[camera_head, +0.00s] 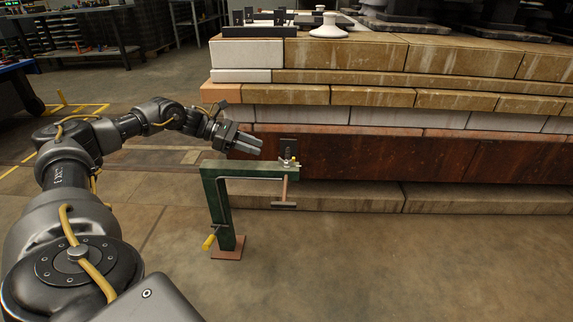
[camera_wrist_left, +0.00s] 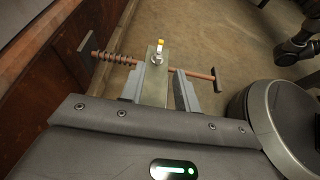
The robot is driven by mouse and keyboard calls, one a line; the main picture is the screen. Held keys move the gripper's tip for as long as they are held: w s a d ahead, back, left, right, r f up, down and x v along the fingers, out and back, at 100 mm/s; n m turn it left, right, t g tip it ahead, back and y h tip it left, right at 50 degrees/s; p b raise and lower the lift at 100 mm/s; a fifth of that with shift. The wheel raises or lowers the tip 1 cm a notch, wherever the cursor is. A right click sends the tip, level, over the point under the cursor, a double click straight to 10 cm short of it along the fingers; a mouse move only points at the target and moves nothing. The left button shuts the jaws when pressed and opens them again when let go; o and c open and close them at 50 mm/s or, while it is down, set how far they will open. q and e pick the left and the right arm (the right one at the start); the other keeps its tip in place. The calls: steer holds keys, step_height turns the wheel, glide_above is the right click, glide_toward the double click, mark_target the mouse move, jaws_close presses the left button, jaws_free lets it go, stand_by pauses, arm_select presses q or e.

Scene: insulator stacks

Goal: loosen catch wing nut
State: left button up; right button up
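A green C-shaped frame (camera_head: 216,205) stands on a brown foot plate on the floor. My left gripper (camera_head: 260,147) is above the upper arm, left of the nut, and points right. In the left wrist view my left gripper (camera_wrist_left: 158,82) has its fingers apart, with the frame's flat arm showing between them. It holds nothing. My right gripper is not in view.
A copper-coloured rod with a dark crossbar (camera_head: 285,195) hangs below the frame's right end. A yellow-handled lever (camera_head: 209,242) sticks out low on the left. The floor in front is clear.

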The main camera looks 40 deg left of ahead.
mark_target(287, 158)
arm_select(q)
steer(key=b+x, duration=0.5)
steer(key=x, duration=0.6)
steer(key=shift+r, duration=0.1)
jaws_close()
